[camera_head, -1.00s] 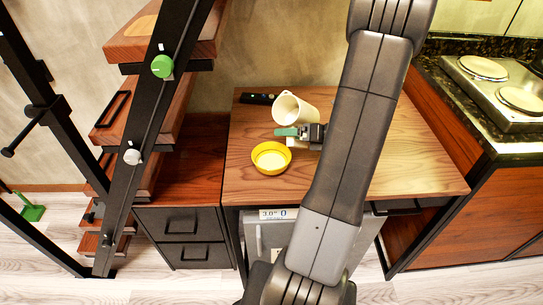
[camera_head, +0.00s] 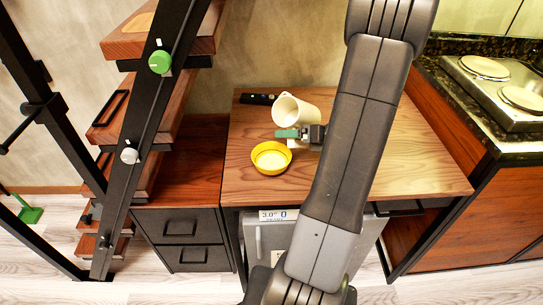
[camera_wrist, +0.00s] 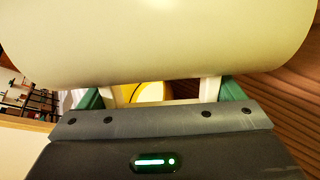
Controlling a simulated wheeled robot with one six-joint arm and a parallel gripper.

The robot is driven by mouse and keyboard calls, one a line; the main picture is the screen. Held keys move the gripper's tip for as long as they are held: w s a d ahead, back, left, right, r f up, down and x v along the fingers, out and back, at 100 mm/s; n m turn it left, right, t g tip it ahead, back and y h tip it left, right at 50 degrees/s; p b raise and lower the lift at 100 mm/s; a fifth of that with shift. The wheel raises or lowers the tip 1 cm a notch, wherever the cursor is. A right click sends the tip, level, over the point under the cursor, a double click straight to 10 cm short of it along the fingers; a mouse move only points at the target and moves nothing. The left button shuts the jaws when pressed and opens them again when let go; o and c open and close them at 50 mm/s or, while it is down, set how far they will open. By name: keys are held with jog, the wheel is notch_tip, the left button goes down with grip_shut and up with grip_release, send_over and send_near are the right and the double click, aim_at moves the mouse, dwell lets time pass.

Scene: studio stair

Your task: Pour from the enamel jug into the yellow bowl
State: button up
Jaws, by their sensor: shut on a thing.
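The cream enamel jug (camera_head: 297,111) is held tilted above the wooden worktop, its mouth facing left. My gripper (camera_head: 300,134) is shut on it at its lower side, with green fingertips. The jug's pale side also fills the top of the wrist view (camera_wrist: 160,40). The yellow bowl (camera_head: 271,169) stands upright on the worktop, below and slightly left of the jug, apart from it. A yellow part of the bowl (camera_wrist: 150,92) shows between the fingers in the wrist view. I cannot see any stream, and the jug's contents are hidden.
A black object (camera_head: 258,99) lies at the worktop's back left. The worktop (camera_head: 415,165) is bare to the right of my arm. Wooden stairs with a black rail (camera_head: 150,125) stand at left. A counter with a hob (camera_head: 500,85) stands at right.

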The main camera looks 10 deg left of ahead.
jog(key=shift+w+d+f+n+t+h+b, duration=0.1)
jog(key=shift+w+f+n+t+h+b, duration=0.15)
jog(key=shift+b, duration=0.75)
jog(key=shift+w+d+n+t+h+b, duration=0.15)
jog(key=shift+n+b, duration=0.2)
jog(key=shift+b, duration=0.65)
dwell(0.7)
jog(key=shift+w+d+r+n+t+b, duration=0.1)
jog(key=shift+w+r+n+t+b, duration=0.3)
jog(key=shift+b, duration=1.1)
dwell(0.9)
jog(key=shift+s+r+n+h, duration=0.35)
jog(key=shift+s+n+h, duration=0.05)
dwell(1.9)
jog(key=shift+w+m+y+p, duration=0.15)
jog(key=shift+m+y+p, duration=0.2)
jog(key=shift+p, duration=0.3)
jog(key=p, duration=0.2)
jog(key=m+g+p, duration=0.1)
jog(key=p, duration=0.1)
jog(key=shift+s+a+f+y, duration=0.2)
jog(key=shift+f+y, duration=0.05)
jog(key=shift+s+f+m, duration=0.15)
jog(key=shift+f+m, duration=0.1)
jog(key=shift+f, duration=0.1)
jog(key=shift+a+r, duration=0.1)
